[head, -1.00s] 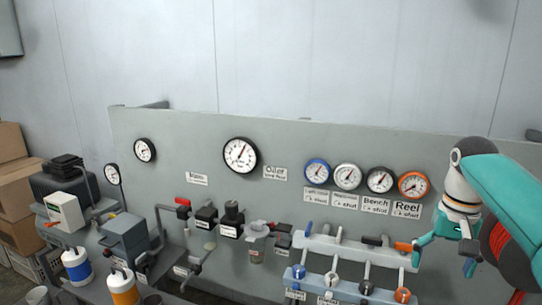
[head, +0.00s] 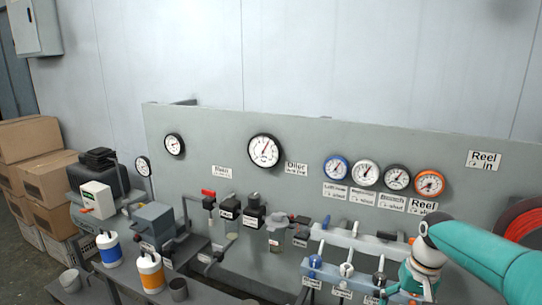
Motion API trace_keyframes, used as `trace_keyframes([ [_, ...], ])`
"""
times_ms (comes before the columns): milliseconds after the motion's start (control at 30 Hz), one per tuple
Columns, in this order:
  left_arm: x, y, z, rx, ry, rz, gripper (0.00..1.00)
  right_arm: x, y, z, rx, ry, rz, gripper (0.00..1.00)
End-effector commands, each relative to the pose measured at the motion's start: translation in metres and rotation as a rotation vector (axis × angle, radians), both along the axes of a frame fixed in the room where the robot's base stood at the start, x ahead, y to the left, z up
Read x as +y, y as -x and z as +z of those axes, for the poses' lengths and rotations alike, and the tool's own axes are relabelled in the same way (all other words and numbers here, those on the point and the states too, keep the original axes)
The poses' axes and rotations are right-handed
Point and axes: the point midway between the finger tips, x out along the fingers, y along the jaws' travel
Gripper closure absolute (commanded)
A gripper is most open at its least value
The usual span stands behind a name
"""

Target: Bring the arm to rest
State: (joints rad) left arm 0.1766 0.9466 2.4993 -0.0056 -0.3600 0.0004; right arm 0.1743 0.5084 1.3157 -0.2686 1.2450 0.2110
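My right arm comes in from the right edge in the head view, teal with a white and black wrist. My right gripper (head: 400,296) points down at the bottom right, in front of the valve manifold (head: 352,242). Its fingers are partly cut off by the bottom edge and partly hidden by the wrist, so I cannot tell whether they are open or shut. The orange-rimmed Reel gauge (head: 430,184) is on the panel above it. My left gripper is not in view.
A grey panel (head: 330,135) carries several gauges, including a large white one (head: 265,151). A red hose reel (head: 524,222) is at the right. White bottles with blue (head: 108,249) and orange (head: 150,272) bands stand at the lower left. Cardboard boxes (head: 30,140) are stacked at the far left.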

Motion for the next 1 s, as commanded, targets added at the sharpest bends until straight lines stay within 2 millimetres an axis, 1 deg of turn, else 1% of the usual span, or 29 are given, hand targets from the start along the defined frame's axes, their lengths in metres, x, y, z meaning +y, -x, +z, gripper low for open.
trace_keyframes([
  [33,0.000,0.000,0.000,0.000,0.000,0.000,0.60,0.014,0.000,-0.029,0.010,-0.020,0.028,0.10],
  [67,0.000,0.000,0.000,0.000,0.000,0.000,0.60,0.023,0.000,-0.045,0.006,-0.032,0.043,0.10],
  [100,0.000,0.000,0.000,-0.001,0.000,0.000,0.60,0.037,0.001,-0.069,0.004,-0.052,0.065,0.10],
  [133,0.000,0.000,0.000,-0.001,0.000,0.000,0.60,0.048,0.003,-0.089,0.001,-0.069,0.080,0.10],
  [167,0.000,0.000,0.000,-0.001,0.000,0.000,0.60,0.060,0.007,-0.108,-0.002,-0.085,0.095,0.10],
  [200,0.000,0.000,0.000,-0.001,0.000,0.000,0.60,0.077,0.014,-0.134,-0.007,-0.109,0.111,0.10],
  [267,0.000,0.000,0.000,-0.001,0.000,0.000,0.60,0.101,0.028,-0.170,-0.015,-0.143,0.132,0.10],
  [300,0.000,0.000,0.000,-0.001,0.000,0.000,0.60,0.117,0.041,-0.193,-0.019,-0.165,0.140,0.10],
  [367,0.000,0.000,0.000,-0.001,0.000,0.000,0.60,0.141,0.066,-0.225,-0.022,-0.196,0.151,0.10],
  [400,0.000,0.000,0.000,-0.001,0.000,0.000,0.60,0.155,0.084,-0.244,-0.026,-0.214,0.153,0.10],
  [467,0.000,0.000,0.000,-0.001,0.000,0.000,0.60,0.174,0.113,-0.266,-0.030,-0.235,0.154,0.10],
  [500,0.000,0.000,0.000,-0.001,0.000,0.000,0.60,0.184,0.132,-0.278,-0.032,-0.245,0.151,0.10],
  [600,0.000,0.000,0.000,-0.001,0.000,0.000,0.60,0.202,0.175,-0.296,-0.036,-0.256,0.144,0.10],
  [700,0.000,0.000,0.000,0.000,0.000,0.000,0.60,0.211,0.207,-0.304,-0.040,-0.256,0.139,0.10],
  [800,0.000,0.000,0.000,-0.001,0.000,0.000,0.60,0.215,0.225,-0.306,-0.043,-0.253,0.134,0.10],
  [833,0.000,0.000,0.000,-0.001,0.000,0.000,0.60,0.215,0.227,-0.306,-0.044,-0.251,0.135,0.10],
  [1000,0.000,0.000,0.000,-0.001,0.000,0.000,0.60,0.215,0.231,-0.306,-0.049,-0.250,0.135,0.10],
])
